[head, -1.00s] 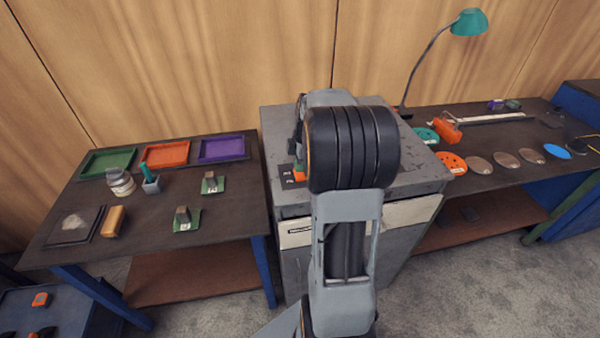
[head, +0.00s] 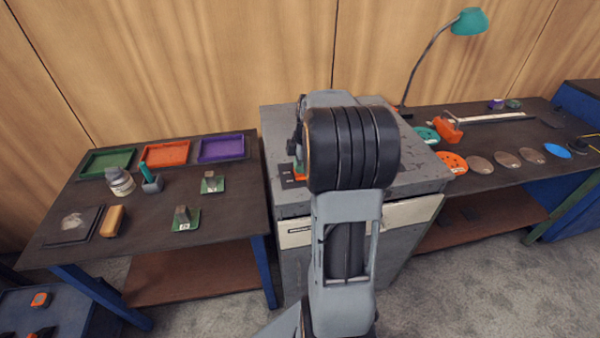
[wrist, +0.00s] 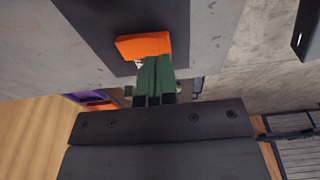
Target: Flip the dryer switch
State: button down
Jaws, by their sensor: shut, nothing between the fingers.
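The dryer is a grey cabinet (head: 288,225) in the middle of the head view, mostly behind my arm. A black plate (head: 286,172) with small pale labels lies on its top. The orange switch (wrist: 143,46) sits on this dark plate in the wrist view. In the head view, a bit of orange (head: 299,178) shows beside my wrist. My gripper (wrist: 155,62) is shut and empty, its green fingers side by side. Their tips are right at the switch's edge and overlap it in the picture; I cannot tell whether they touch. The switch's exact tilt is unclear.
A left table (head: 150,225) holds green, orange and purple trays, a jar and small green-based pieces. A right bench (head: 490,190) holds several discs, an orange tool and a teal lamp (head: 468,22). A wooden wall stands behind the cabinet.

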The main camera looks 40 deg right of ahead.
aim_at(301, 175)
jog(key=shift+f+b, duration=0.65)
jog(key=shift+f, duration=0.25)
jog(key=shift+r, duration=0.2)
jog(key=shift+r+p, duration=2.55)
jog(key=shift+r, duration=0.85)
